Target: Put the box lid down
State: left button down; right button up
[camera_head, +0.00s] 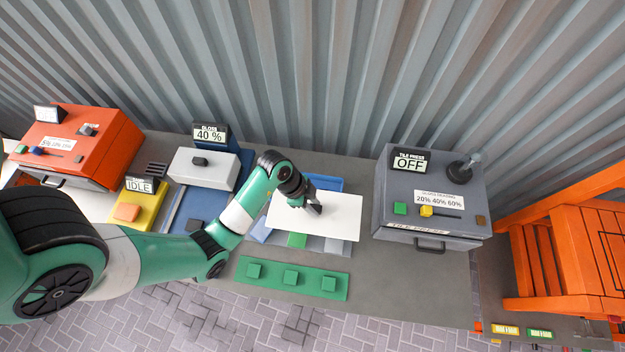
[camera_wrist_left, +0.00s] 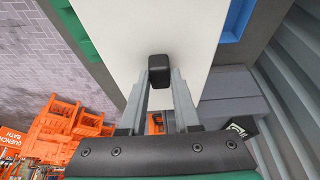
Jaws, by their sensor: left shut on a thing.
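The box lid is a flat white panel (camera_head: 338,214) in the head view, over a box with blue edges (camera_head: 328,183). It covers much of that box, and I cannot tell whether it touches it. My left gripper (camera_head: 314,207) is above the lid, shut on its dark knob. The left wrist view shows the white lid (camera_wrist_left: 150,28) and the black knob (camera_wrist_left: 160,69) between the two fingers (camera_wrist_left: 160,88). A green block (camera_head: 298,240) and a grey part show below the lid's near edge. My right gripper is not in view.
A grey tile press (camera_head: 430,233) reading OFF stands to the right. A white-lidded blue machine (camera_head: 205,170) and an orange machine (camera_head: 75,145) stand left.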

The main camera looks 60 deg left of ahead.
pick_arm(q)
jog(key=shift+w, duration=0.15)
jog(key=shift+w+a+f+b, duration=0.5)
jog(key=shift+a+f+b, duration=0.7)
jog(key=shift+a+f, duration=1.05)
jog(key=shift+w+a+f+b, duration=0.45)
jog(key=shift+a+f+b, duration=0.8)
jog(key=shift+a+f, duration=0.95)
jog(key=shift+w+a+f+b, duration=0.5)
jog(key=shift+a+f+b, duration=0.7)
jog(key=shift+a+f, duration=1.05)
jog(key=shift+a+r, duration=0.2)
jog(key=shift+r, duration=0.1)
jog(key=shift+f, duration=0.15)
jog(key=c, duration=0.6)
grip_release()
